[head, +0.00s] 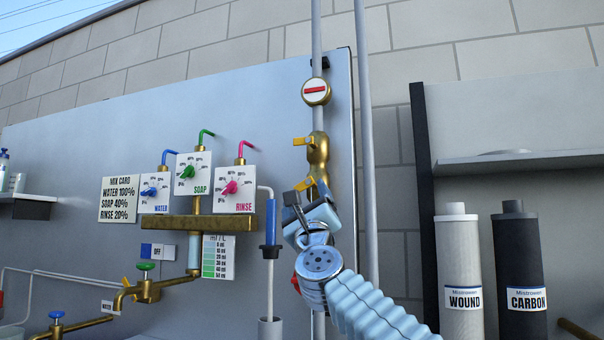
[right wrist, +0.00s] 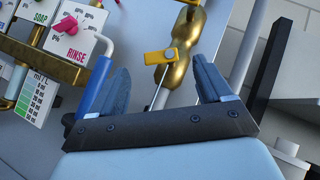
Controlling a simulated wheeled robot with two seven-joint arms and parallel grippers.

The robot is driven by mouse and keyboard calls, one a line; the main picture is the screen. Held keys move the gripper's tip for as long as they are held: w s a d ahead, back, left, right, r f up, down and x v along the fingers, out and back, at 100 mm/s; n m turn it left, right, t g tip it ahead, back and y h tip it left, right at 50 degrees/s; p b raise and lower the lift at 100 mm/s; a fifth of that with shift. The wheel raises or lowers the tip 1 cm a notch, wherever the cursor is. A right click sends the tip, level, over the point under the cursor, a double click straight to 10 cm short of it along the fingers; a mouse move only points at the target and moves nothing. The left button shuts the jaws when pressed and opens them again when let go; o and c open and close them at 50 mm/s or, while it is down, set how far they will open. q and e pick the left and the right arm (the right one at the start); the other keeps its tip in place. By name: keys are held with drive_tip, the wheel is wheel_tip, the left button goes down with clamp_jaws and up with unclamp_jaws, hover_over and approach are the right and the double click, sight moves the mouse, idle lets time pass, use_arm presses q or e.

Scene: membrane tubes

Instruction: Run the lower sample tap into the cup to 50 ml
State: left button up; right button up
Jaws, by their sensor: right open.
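A brass fitting (head: 318,152) sits on the vertical pipe, with an upper yellow tap (head: 302,141) and a lower yellow tap (head: 304,184). In the right wrist view the lower tap's yellow handle (right wrist: 160,62) shows ahead of and between my fingers, with a thin metal piece below it. My right gripper (head: 310,203) is open and empty, just below the lower tap in the head view; its two fingers show in the wrist view (right wrist: 158,85). I cannot make out a cup. My left gripper is out of view.
A blue-collared white tube (head: 269,232) hangs close left of my right gripper. Left are WATER, SOAP and RINSE dials (head: 236,188), an ml scale (head: 217,257) and brass taps (head: 145,290). Two filter cylinders, WOUND (head: 462,260) and CARBON (head: 522,260), stand right beneath a shelf (head: 520,160).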

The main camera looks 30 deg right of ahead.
sight(302, 183)
drive_tip(key=p+x, duration=0.2)
drive_tip(key=x, duration=0.3)
drive_tip(key=shift+s+p, duration=0.1)
drive_tip(key=shift+p, duration=0.2)
drive_tip(key=shift+w+d+r, duration=0.1)
drive_tip(key=shift+w+r, duration=0.05)
drive_tip(key=shift+w, duration=0.2)
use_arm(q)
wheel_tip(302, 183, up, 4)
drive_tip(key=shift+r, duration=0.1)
